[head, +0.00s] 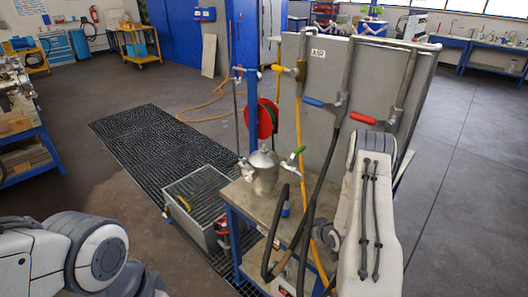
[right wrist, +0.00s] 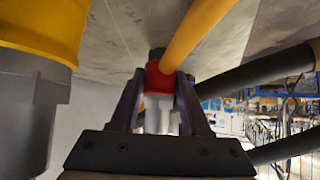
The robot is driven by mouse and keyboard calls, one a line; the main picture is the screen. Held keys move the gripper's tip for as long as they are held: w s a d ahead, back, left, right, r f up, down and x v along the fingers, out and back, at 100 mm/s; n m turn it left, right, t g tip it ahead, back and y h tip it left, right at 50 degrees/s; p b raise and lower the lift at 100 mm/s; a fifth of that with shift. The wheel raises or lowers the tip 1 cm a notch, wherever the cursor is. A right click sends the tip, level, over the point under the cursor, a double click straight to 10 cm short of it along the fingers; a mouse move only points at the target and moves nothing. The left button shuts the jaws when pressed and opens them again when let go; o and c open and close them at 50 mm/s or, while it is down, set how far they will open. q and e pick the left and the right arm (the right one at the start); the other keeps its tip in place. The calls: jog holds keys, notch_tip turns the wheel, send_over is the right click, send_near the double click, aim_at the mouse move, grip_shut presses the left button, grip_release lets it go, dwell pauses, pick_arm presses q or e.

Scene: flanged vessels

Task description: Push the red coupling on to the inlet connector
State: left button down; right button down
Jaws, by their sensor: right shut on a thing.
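In the right wrist view my right gripper (right wrist: 160,85) is shut on the red coupling (right wrist: 160,77), with a finger on each side of it. A white part (right wrist: 158,115) shows below the red, between the fingers. A yellow hose (right wrist: 195,35) crosses just in front of the coupling's upper right. In the head view the right arm (head: 365,220) stands at the right, and its gripper and the coupling cannot be made out. A metal vessel (head: 262,172) with a green-handled valve (head: 296,155) stands on the bench (head: 247,200). I cannot pick out the inlet connector. My left gripper is out of view.
A grey panel (head: 325,85) marked AIR carries valves with blue (head: 319,104) and red (head: 364,118) handles. Dark hoses (head: 312,190) hang in front of the bench. A metal bin (head: 205,190) stands left of the bench. Open floor lies beyond the grating (head: 150,145).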

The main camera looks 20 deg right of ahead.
aim_at(312, 216)
jog(key=shift+r, duration=0.3)
jog(key=shift+r+p, duration=1.8)
jog(key=shift+r, duration=0.5)
